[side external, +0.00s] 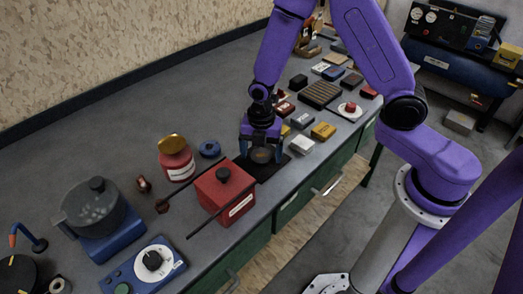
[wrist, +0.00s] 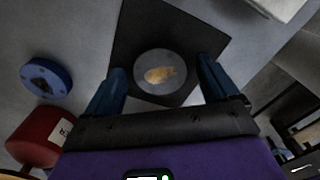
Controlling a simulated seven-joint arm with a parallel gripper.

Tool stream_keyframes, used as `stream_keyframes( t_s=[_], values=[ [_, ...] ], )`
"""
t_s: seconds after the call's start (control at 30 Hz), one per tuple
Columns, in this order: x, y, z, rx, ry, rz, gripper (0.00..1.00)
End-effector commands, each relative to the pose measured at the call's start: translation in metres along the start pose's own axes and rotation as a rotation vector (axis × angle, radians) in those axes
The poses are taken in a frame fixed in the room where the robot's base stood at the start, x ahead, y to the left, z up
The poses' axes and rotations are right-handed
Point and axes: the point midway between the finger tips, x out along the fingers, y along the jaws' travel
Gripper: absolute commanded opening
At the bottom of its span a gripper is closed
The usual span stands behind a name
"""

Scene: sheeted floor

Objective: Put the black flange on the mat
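The black mat (wrist: 135,32) lies flat on the grey worktop, and it also shows in the side view (side external: 266,172). A round dark-grey disc with a tan patch in its middle (wrist: 160,92) sits over the mat; it seems to be the flange, though it looks grey. In the side view the disc (side external: 262,155) shows between my fingers. My gripper (wrist: 162,66) points down over the mat, fingers apart on either side of the disc, with a visible gap on each side. In the side view my gripper (side external: 264,158) is low over the mat. Contact beneath the disc is hidden.
A blue ring (side external: 210,149) and a red jar (side external: 176,158) stand left of the mat. A red box with a black knob (side external: 224,188) is close in front.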

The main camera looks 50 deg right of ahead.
Motion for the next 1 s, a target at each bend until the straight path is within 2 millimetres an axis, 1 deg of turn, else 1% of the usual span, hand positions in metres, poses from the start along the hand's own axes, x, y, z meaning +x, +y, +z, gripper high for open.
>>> stream_keyframes(
  t_s=[0.17, 0.27, 0.47, 0.8, 1.0],
  values=[
    [-0.002, 0.0, 0.0, 0.0, 0.0, 0.001, 0.88],
    [-0.009, 0.001, 0.0, 0.0, 0.0, 0.002, 0.88],
    [-0.036, 0.001, 0.0, 0.0, -0.001, 0.006, 0.88],
    [-0.093, 0.001, 0.0, 0.0, -0.001, 0.006, 0.88],
    [-0.116, 0.001, 0.0, 0.0, 0.0, 0.002, 0.88]
  ],
)
